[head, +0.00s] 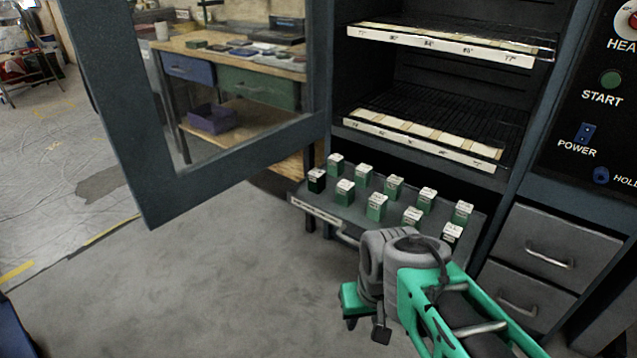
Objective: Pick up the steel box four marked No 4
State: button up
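Several small boxes with white labelled tops stand in two rows on a pulled-out tray (300,196) below the cabinet. Most are green, such as a middle front box (377,208) and a middle back box (393,189). The front-left box (316,182) looks nearly black. The markings are too small to read, so I cannot tell which is No 4. My gripper (366,329) is in front of and below the tray's right part, apart from the boxes. Its fingers look spread, with nothing seen between them. My wrist reaches close to the front-right box (451,235).
Above the tray are two wire shelves with labelled strips (425,143). The glazed cabinet door (145,180) stands open at left. Drawers (545,245) and a control panel (590,120) are at right. A workbench (240,65) stands behind the door. The floor (190,290) at front left is clear.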

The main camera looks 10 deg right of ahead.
aim_at(317, 177)
jog(key=u, duration=0.6)
jog(key=k, duration=0.65)
jog(key=u, duration=0.75)
jog(key=i, duration=1.55)
jog(key=z, duration=0.55)
jog(key=i, duration=0.5)
jog(key=z, duration=0.1)
